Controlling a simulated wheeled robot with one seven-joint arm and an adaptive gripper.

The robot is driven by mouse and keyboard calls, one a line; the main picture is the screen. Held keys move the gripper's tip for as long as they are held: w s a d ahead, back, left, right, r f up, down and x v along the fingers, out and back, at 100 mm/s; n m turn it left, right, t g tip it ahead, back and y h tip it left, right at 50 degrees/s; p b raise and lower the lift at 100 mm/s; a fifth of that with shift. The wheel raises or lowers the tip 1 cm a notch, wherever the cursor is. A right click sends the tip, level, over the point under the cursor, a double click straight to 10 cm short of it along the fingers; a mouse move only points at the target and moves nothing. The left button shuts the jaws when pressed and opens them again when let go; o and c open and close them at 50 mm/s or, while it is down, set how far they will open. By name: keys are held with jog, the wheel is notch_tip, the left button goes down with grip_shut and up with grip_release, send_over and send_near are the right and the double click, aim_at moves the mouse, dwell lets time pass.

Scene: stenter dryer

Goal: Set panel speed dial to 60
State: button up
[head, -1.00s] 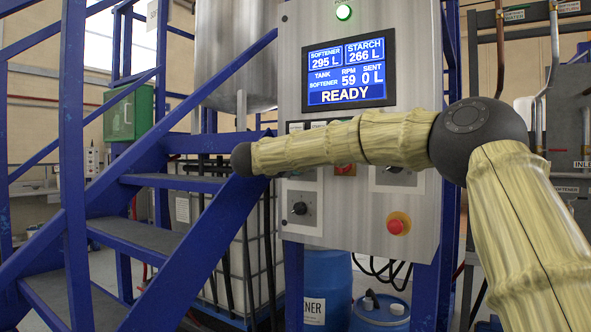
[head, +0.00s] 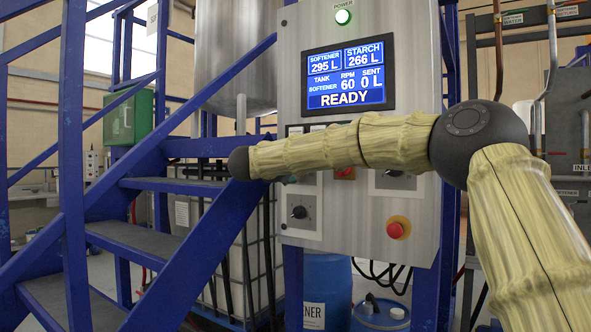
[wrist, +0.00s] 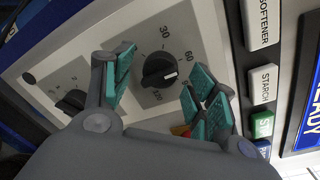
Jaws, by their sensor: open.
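The speed dial (wrist: 158,70) is a black knob with a white mark on a light plate, with 30, 60 and 120 printed around it. The control panel's screen (head: 348,76) reads RPM 60, softener tank, sent 0 L, READY. In the head view my arm hides the speed dial and most of my gripper.
A second dial (head: 300,212) sits lower on the panel, and it also shows in the wrist view (wrist: 70,100). A red emergency button (head: 396,230) is at the panel's lower right. Blue stairs (head: 150,185) stand close on the left. Labelled buttons (wrist: 264,80) run beside the dial plate.

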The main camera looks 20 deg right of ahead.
jog(key=v, duration=1.1)
jog(key=shift+s, duration=0.2)
jog(key=shift+a, duration=0.15)
